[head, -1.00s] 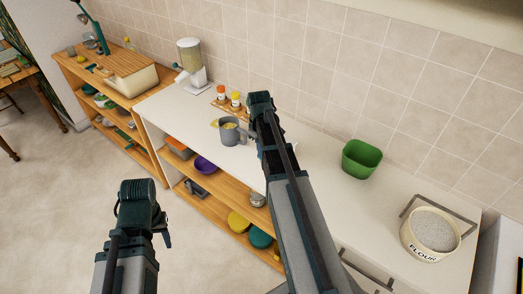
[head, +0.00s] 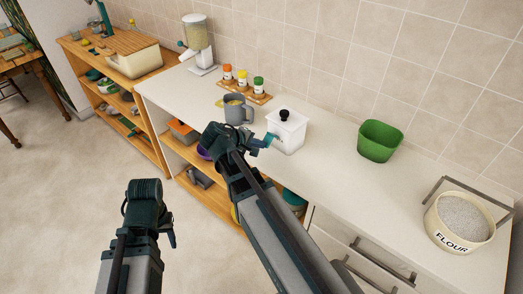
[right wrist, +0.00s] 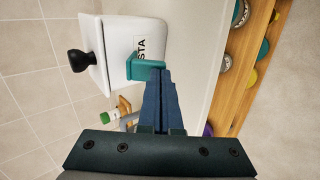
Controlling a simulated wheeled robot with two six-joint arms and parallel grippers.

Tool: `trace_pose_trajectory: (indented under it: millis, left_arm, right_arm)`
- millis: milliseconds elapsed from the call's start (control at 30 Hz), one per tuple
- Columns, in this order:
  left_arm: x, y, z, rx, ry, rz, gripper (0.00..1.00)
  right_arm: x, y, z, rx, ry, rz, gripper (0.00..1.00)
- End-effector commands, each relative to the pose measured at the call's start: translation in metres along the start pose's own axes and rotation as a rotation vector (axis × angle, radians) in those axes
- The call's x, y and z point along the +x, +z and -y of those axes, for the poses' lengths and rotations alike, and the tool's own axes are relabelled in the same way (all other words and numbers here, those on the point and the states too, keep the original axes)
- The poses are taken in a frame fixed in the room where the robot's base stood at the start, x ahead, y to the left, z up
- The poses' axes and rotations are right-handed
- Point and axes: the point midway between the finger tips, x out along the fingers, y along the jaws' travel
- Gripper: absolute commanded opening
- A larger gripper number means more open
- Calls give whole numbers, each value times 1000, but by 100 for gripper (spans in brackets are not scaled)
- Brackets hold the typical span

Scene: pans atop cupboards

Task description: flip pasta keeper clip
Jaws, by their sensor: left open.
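The pasta keeper is a white box (head: 287,132) with a black knob on its lid, standing on the counter. It fills the upper left of the right wrist view (right wrist: 122,40), with the letters "STA" showing. Its teal clip (right wrist: 145,68) sticks out from the front. My right gripper (head: 256,143) is at the box's front left side. Its blue fingers (right wrist: 160,80) are together, with their tips right at the clip; I cannot tell whether they touch it. My left gripper (head: 168,232) is open and empty, low over the floor, away from the counter.
A grey mug (head: 238,110) and a spice rack (head: 258,100) stand left of the keeper. A green bowl (head: 380,142) and a flour tub (head: 460,222) stand to the right. The counter (head: 340,175) between keeper and bowl is clear.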

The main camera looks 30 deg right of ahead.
Motion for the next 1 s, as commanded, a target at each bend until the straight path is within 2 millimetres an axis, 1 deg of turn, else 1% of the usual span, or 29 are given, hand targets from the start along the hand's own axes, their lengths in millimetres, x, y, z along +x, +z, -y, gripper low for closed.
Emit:
trace_pose_trajectory:
  millis: [33,200,300,400,600,1000]
  left_arm:
    - [23,-1,-2,0,0,0,50]
    - [55,-3,-5,0,0,0,50]
    - [68,-4,-6,0,0,0,50]
    - [73,-4,-7,0,0,0,50]
    - [77,-4,-7,0,0,0,50]
    - [79,-5,-8,0,0,0,50]
  right_arm:
    - [9,0,14,-2,41,-2,0]
    - [14,0,22,-1,167,-1,0]
    - [16,0,24,-1,222,-1,0]
    - [16,0,24,0,246,-1,0]
    - [19,0,26,1,251,0,0]
    - [20,0,27,0,249,0,0]
